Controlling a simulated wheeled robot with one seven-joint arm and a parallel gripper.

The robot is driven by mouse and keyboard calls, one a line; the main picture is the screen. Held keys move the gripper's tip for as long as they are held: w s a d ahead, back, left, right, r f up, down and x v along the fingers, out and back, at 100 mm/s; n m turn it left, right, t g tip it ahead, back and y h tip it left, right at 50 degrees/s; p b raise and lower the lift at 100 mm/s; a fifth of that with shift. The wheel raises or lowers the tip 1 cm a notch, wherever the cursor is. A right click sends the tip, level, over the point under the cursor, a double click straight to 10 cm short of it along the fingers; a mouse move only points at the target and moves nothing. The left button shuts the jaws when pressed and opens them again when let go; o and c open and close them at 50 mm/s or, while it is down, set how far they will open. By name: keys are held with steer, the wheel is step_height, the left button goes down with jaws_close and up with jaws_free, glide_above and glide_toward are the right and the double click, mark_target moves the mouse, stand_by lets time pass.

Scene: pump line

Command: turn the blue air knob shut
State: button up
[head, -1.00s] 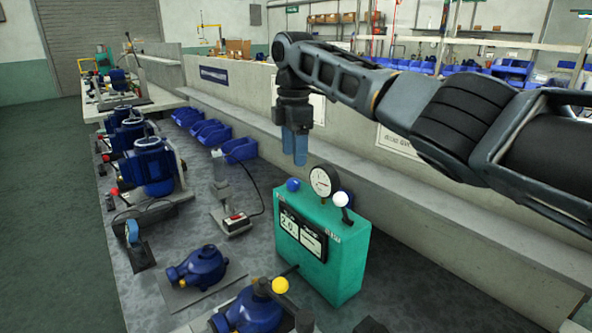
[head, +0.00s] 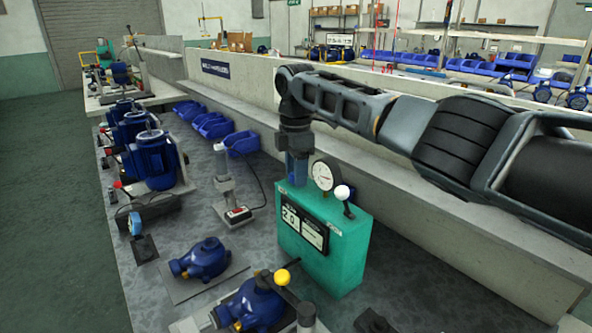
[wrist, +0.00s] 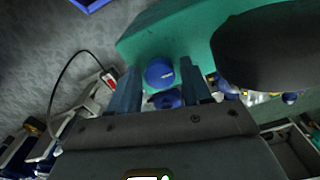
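The blue air knob (wrist: 160,72) shows in the wrist view as a round blue cap with a small pale mark, over the green test box. My gripper (wrist: 160,80) is open, with one finger on each side of the knob and a gap to each. In the head view my gripper (head: 297,172) points down at the top left of the green box (head: 335,262), and its fingers hide the knob. A round gauge (head: 326,175) stands just right of the fingers. A white-balled lever (head: 342,192) is on the box's right.
A yellow-knobbed lever and blue pump (head: 255,308) stand in front of the box. Another blue pump (head: 205,260) lies to the left. A grey stand with a cable (head: 228,195) is left of the box. Blue bins (head: 240,142) line the low wall behind.

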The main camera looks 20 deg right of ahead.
steer(key=c, duration=0.8)
steer(key=shift+r+p, duration=0.1)
steer(key=shift+p, duration=0.2)
steer(key=m+p, duration=0.3)
steer(key=shift+r+m, duration=0.1)
steer(key=shift+m, duration=0.3)
steer(key=m+p, duration=0.2)
steer(key=m, duration=0.2)
steer(key=shift+m+p, duration=0.3)
steer(key=shift+p, duration=0.05)
steer(key=m+p, duration=0.1)
steer(key=m, duration=0.3)
steer(key=shift+a+m+p, duration=0.1)
steer(key=shift+m+p, duration=0.2)
steer(key=m+p, duration=0.1)
steer(key=m, duration=0.3)
steer(key=shift+m, duration=0.4)
steer(key=shift+o, duration=0.2)
